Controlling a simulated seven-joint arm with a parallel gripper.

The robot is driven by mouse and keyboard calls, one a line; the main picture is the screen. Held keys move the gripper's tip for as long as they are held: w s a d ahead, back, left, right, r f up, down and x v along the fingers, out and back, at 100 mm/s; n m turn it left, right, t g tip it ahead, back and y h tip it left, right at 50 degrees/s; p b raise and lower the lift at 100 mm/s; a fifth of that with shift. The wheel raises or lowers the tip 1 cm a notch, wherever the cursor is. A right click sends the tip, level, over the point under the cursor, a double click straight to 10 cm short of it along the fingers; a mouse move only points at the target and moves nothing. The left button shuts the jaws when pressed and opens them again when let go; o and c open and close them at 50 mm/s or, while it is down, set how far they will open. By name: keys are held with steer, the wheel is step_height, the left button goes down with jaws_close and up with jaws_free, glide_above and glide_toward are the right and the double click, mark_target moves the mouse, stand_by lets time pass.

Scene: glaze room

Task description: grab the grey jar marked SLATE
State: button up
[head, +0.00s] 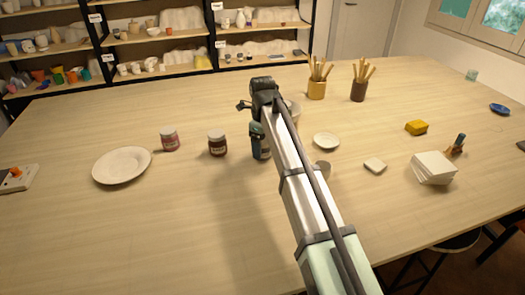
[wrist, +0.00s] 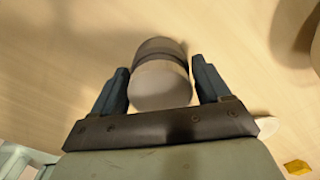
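In the wrist view, a jar (wrist: 161,82) with a pale round end toward the camera and a darker grey band stands between the two fingers of my gripper (wrist: 160,66). The fingers are open, with a narrow gap on each side of the jar. No SLATE label is readable. In the head view, my gripper (head: 258,132) is low over the table, right of a dark red jar (head: 217,144); the jar at the fingers is mostly hidden there. A pinkish-red jar (head: 169,140) stands further left. A small grey round item (head: 323,169) shows beside my arm.
A white plate (head: 122,166) lies at the left. A shallow white bowl (head: 326,141), a yellow sponge (head: 416,127), a pale block (head: 375,165) and stacked white tiles (head: 433,168) lie right of my arm. Brush pots (head: 317,89) stand behind.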

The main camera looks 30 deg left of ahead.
steer(key=c, duration=0.9)
steer(key=shift+r, duration=0.1)
